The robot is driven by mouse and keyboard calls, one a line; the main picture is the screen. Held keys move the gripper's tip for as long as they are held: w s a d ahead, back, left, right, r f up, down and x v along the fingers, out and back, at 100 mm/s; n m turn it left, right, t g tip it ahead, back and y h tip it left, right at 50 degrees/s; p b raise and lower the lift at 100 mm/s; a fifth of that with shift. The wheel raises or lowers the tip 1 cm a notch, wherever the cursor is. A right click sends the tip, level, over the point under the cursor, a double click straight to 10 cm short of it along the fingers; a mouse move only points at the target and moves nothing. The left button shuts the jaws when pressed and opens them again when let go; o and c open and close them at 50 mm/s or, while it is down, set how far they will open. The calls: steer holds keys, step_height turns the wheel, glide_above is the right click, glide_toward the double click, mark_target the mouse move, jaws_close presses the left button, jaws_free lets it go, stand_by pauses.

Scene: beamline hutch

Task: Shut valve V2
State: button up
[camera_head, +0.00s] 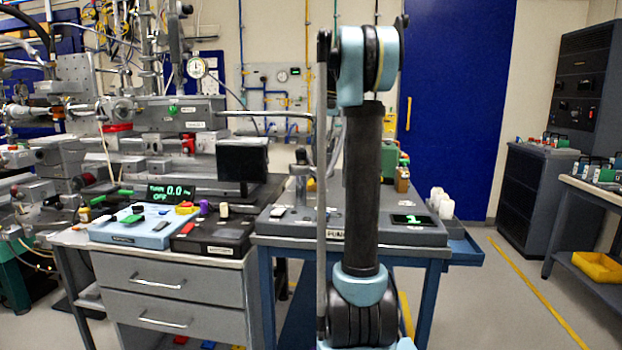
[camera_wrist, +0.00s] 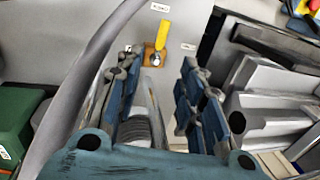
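A valve with a yellow lever (camera_wrist: 163,36) on a small brass-coloured body shows in the wrist view on a pale grey surface. The lever points up in the picture, tilted slightly right. Small white labels (camera_wrist: 160,7) sit above and right of it; I cannot read them, so I cannot tell whether this is V2. My gripper (camera_wrist: 157,62) is open, its two blue-and-grey fingers apart with nothing between them. The valve appears beyond the fingertips, between them in the picture, with no contact visible. My gripper is not discernible in the head view.
A grey cable or hose (camera_wrist: 88,75) crosses the left of the wrist view. Stepped grey blocks (camera_wrist: 275,95) are at its right and a green box (camera_wrist: 18,120) at its left.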

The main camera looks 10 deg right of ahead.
mark_target(312, 179)
steer(key=a+f, duration=0.1)
steer(key=f, duration=0.4)
steer(key=a+f, duration=0.1)
steer(key=f, duration=0.4)
steer(key=w+a+f, duration=0.1)
steer(key=f, duration=0.4)
steer(key=shift+a+f, duration=0.1)
steer(key=shift+a, duration=0.1)
jaws_close()
